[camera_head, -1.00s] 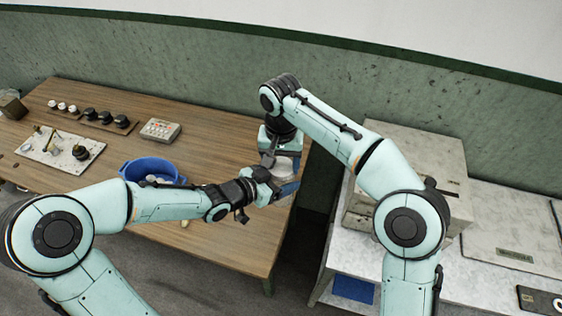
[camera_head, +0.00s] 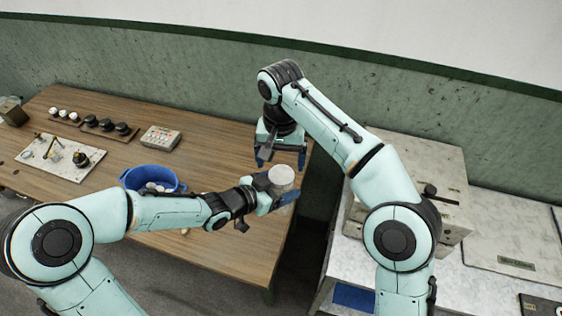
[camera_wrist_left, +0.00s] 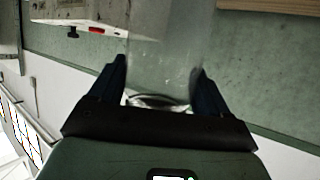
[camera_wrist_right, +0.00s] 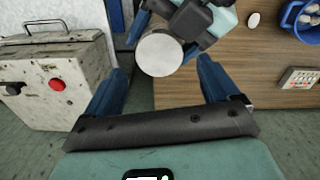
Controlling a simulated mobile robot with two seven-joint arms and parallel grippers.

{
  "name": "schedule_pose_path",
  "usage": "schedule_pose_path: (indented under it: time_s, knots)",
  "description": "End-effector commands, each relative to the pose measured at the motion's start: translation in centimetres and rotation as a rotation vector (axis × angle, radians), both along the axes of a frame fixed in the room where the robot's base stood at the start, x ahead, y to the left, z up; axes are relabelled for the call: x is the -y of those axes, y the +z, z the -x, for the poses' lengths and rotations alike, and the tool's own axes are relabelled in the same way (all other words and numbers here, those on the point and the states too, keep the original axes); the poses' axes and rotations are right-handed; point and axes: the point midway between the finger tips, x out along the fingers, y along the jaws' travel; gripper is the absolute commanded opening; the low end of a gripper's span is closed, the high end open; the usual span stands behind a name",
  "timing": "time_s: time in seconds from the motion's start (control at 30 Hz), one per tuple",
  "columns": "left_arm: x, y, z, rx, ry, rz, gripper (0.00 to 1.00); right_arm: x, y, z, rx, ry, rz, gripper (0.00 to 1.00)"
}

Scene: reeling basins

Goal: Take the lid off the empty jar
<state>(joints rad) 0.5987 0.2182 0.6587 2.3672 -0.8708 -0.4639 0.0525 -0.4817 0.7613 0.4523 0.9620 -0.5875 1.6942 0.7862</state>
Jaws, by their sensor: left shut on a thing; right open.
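A clear jar (camera_wrist_left: 165,65) is held between the fingers of my left gripper (camera_head: 276,192), which is shut on it; in the left wrist view it looks empty. Its round grey lid (camera_wrist_right: 159,54) faces the right wrist camera and covers the jar's top; the lid also shows in the head view (camera_head: 281,174). My right gripper (camera_head: 277,158) is open and empty, just behind the jar in the head view. In the right wrist view its fingers (camera_wrist_right: 160,80) are spread apart, with the lid ahead of them and no contact visible.
A blue basin (camera_head: 153,180) with pale round things stands on the wooden table (camera_head: 205,150). A worn metal box (camera_wrist_right: 55,80) stands on the right bench.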

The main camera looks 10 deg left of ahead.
Motion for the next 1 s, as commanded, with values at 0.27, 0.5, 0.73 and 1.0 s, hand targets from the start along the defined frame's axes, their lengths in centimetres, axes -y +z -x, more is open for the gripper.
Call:
schedule_pose_path:
  time_s: [0.27, 0.5, 0.73, 1.0]
  knots:
    - [-0.1, 0.1, 0.0, 0.001, 0.002, 0.0, 0.0, 0.0, 2.1, -0.1, 0.001, -0.35, 0.002, 0.88]
    - [-0.1, 0.1, 0.0, 0.001, 0.002, 0.0, 0.0, 0.1, 3.1, 0.0, -0.001, -0.57, 0.003, 0.88]
    - [-0.1, 0.1, 0.0, 0.001, 0.002, 0.0, 0.0, 0.2, 0.9, 0.0, -0.002, -0.582, 0.007, 0.88]
    - [-0.1, 0.1, 0.0, 0.001, 0.002, 0.0, 0.0, 0.2, -3.2, -0.1, -0.001, -0.581, 0.006, 0.88]
